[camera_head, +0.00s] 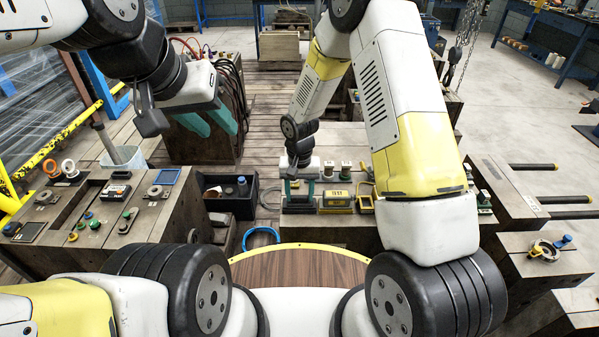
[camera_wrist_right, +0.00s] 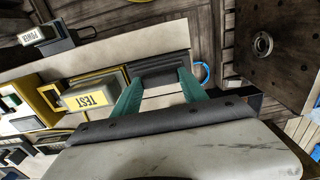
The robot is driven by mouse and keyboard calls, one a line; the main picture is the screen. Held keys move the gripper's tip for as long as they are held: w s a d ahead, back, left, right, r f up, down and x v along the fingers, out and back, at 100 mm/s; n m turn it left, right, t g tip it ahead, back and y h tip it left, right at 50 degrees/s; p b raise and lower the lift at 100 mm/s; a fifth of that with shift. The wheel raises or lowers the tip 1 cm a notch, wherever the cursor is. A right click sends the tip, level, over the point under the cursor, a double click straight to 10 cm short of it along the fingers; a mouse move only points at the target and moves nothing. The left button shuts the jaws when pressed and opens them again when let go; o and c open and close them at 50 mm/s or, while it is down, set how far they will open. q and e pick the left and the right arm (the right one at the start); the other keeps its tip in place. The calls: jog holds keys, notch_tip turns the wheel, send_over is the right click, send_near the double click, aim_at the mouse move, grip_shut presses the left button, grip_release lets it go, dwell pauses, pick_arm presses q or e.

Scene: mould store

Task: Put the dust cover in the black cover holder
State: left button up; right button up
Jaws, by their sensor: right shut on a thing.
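A black open box (camera_head: 211,206), perhaps the black cover holder, stands left of the bench with small items inside. Its edge shows in the right wrist view (camera_wrist_right: 264,105). My left gripper (camera_head: 208,122) is open and empty, high at the upper left.
A wooden bench (camera_head: 150,215) at the left carries several small parts and knobs. A blue hoop (camera_head: 261,236) lies between the benches. A yellow frame (camera_head: 365,197) and several small devices stand right of the TEST unit. Wooden blocks with black bars (camera_head: 505,190) stand at the right.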

jog(key=o, duration=1.9)
jog(key=shift+c, duration=0.2)
jog(key=shift+r, duration=0.1)
jog(key=shift+r, duration=3.65)
